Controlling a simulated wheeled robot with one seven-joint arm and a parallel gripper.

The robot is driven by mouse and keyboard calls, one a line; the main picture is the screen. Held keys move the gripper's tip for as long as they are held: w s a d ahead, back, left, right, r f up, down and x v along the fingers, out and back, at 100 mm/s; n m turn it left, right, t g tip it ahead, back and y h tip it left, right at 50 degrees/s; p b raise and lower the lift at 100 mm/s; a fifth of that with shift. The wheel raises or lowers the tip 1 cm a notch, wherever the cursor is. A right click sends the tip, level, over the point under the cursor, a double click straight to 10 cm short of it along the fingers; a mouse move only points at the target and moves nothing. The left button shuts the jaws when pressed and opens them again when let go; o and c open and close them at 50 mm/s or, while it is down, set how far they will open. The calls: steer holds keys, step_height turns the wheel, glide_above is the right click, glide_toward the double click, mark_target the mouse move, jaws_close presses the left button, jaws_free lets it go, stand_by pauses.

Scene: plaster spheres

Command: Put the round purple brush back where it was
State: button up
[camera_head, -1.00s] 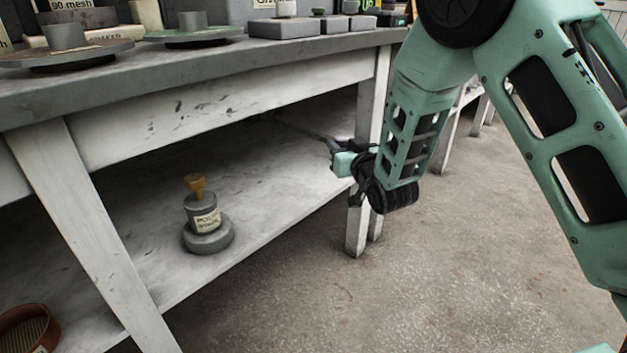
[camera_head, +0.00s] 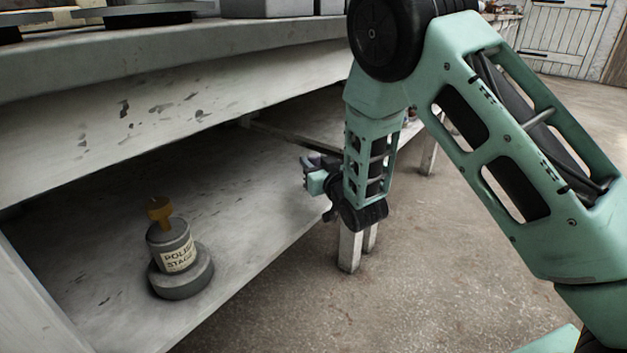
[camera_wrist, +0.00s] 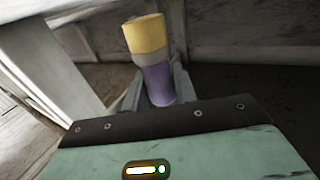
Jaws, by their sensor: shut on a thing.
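The round purple brush shows in the wrist view (camera_wrist: 158,85), with a purple handle, a grey band and a pale yellow top. My gripper (camera_wrist: 160,92) is shut on its purple part, and the yellow end points up in that view. In the head view my gripper (camera_head: 313,174) is over the right part of the lower shelf, near a table leg. The brush cannot be made out clearly there.
On the lower shelf (camera_head: 110,235) stands a grey round stand (camera_head: 182,277) labelled "POLISH STAGE", with an orange-brown piece on top. The table top (camera_head: 150,62) overhangs the shelf. A white table leg (camera_head: 350,247) stands just below my gripper. The shelf between stand and gripper is clear.

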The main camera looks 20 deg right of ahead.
steer(key=shift+f+b, duration=0.6)
steer(key=shift+f, duration=0.9)
steer(key=shift+f, duration=0.1)
steer(key=shift+f, duration=0.15)
steer(key=o, duration=1)
